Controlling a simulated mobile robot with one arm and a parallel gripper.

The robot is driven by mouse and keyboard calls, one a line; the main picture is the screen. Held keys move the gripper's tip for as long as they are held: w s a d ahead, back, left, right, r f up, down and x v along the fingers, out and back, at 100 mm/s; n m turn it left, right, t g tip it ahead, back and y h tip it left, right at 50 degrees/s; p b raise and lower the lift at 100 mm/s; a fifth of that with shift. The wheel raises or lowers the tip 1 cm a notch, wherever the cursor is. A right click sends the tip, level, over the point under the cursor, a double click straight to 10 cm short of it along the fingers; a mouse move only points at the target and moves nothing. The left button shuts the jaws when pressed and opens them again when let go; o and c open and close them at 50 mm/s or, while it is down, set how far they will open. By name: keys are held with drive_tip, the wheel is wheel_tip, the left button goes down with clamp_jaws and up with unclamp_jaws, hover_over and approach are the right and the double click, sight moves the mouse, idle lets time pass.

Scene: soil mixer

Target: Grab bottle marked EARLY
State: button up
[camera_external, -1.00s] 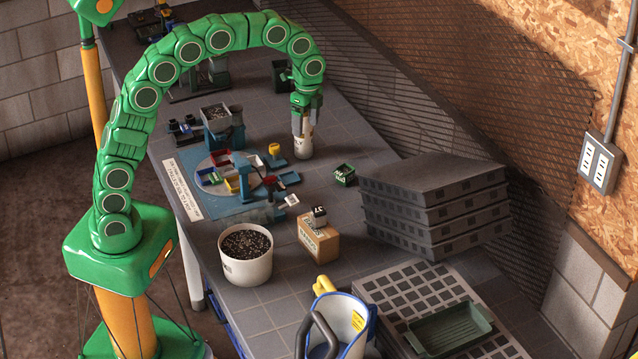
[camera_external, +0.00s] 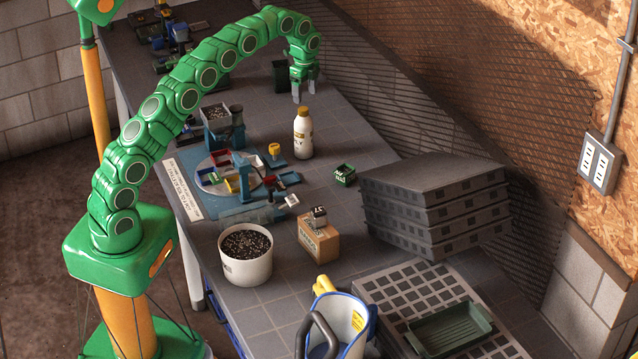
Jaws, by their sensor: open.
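My gripper (camera_external: 304,92) is open and empty. Its fingers point down and show just above the bottle's cap in the picture, apart from the bottle. The gap between them in depth is hard to tell.
A mixer with a round plate of coloured trays (camera_external: 207,178) stands left of the bottle. A white bucket (camera_external: 246,256) of dark grains stands in front. A dark bin (camera_external: 282,76) is behind.

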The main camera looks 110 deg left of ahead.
sight(303, 109)
drive_tip(key=shift+s+a+f, duration=0.5)
drive_tip(key=shift+s+a, duration=0.2)
drive_tip(key=shift+a, duration=0.05)
drive_tip(key=shift+f, duration=0.25)
drive_tip(key=shift+a+f, duration=0.15)
drive_tip(key=shift+f, duration=3.45)
clamp_jaws()
